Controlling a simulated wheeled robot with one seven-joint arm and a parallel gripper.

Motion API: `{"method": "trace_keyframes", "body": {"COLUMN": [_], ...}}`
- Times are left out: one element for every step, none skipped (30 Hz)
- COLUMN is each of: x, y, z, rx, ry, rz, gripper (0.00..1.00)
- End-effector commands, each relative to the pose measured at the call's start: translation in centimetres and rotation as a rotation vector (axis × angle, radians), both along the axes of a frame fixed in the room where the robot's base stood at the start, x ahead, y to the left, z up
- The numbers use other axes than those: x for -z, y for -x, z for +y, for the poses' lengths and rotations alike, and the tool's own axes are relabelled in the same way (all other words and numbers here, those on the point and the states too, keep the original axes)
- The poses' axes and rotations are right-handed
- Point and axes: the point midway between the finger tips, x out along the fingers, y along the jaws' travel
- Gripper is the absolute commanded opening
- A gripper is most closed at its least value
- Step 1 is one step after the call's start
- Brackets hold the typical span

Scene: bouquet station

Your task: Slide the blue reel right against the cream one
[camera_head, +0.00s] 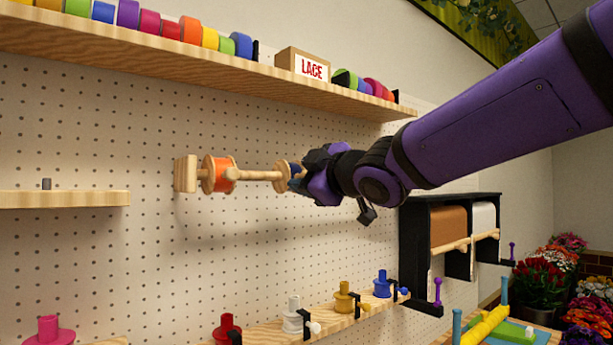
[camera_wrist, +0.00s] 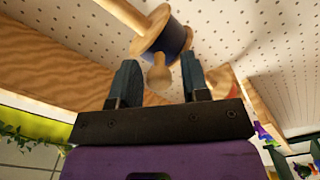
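A wooden rod (camera_head: 258,175) sticks out from a block (camera_head: 185,174) on the pegboard. An orange reel (camera_head: 218,174) is on the rod near the block, with bare rod between the two reels. I cannot make out a cream reel on the rod. In the head view the gripper partly hides the reel.
A shelf (camera_head: 150,60) with colourful rolls and a LACE box (camera_head: 302,64) runs above the rod. Below, a lower ledge (camera_head: 265,335) carries several coloured spools, one white (camera_head: 292,314). A black paper-roll rack (camera_head: 409,255) stands at lower right. Pegboard around the rod is clear.

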Motion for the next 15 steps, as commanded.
{"method": "trace_keyframes", "body": {"x": [-0.01, 0.0, 0.0, 0.0, 0.0, 0.0, 0.0, 0.0, 0.01, 0.01, 0.01, 0.01, 0.01, 0.02, 0.02], "y": [0.01, 0.01, 0.01, 0.01, 0.02, 0.02, 0.02, 0.02, 0.01, -0.01, -0.05, -0.14, -0.24, -0.37, -0.61], "z": [0.0, -0.01, -0.01, -0.01, -0.01, -0.01, -0.01, -0.01, -0.02, -0.05, -0.11, -0.24, -0.38, -0.56, -0.92], "rx": [0.0, 0.0, 0.0, 0.0, 0.0, 0.0, 0.0, 0.0, 0.0, 0.0, 0.0, 0.0, 0.0, 0.0, 0.001], "ry": [0.0, 0.0, 0.0, 0.0, 0.0, 0.0, 0.0, 0.0, 0.0, 0.0, 0.0, -0.001, -0.001, -0.001, 0.0], "rz": [0.0, 0.0, 0.0, 0.0, 0.0, 0.0, 0.0, 0.0, 0.0, 0.0, 0.0, 0.001, 0.001, 0.001, 0.0], "gripper": [0.3, 0.23, 0.14, 0.07, 0.0, 0.0, 0.0, 0.0, 0.0, 0.0, 0.0, 0.0, 0.0, 0.0, 0.0]}}
